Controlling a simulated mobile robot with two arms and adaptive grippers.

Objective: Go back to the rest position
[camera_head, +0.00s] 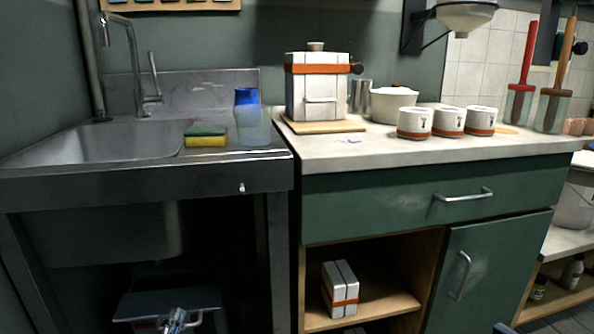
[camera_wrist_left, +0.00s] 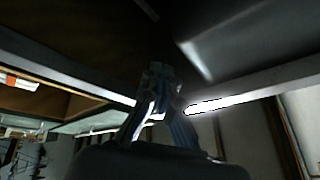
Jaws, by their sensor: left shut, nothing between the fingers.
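My left gripper (camera_head: 176,322) shows at the bottom edge of the head view, low in front of the dark space under the sink. It is shut and holds nothing. In the left wrist view its fingers (camera_wrist_left: 160,80) come together at the tips.
The metal sink (camera_head: 90,170) stands at left, with a sponge (camera_head: 205,137) and blue-capped bottle (camera_head: 250,118) on its edge. The counter (camera_head: 345,155) holds a white box-shaped container (camera_head: 317,88) and three cups (camera_head: 414,123). A white carton (camera_head: 340,290) stands on the open shelf below.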

